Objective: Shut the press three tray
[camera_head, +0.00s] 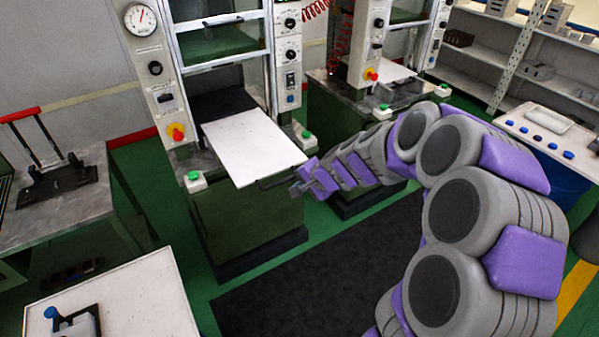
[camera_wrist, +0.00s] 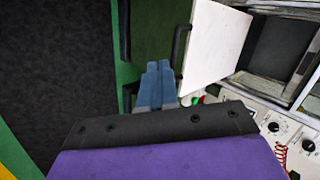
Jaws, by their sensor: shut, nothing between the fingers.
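A flat white tray (camera_head: 247,143) sticks far out of the front of the nearer press (camera_head: 232,70). A dark bar handle (camera_head: 283,178) runs along its front edge. My gripper (camera_head: 297,187) is at the right end of that handle, in front of the tray. In the wrist view the shut, empty blue-grey fingers (camera_wrist: 159,66) point toward the dark handle (camera_wrist: 181,46), close to its near end, with the white tray (camera_wrist: 215,42) to the right. I cannot tell whether the fingertips touch the handle. No number shows on the press.
A second press (camera_head: 362,45) stands behind to the right, with a white tray (camera_head: 387,72). A metal bench (camera_head: 60,205) is at left, a white table (camera_head: 130,300) at front left. A button panel (camera_head: 548,130) is at right. A dark mat (camera_head: 320,265) covers clear floor.

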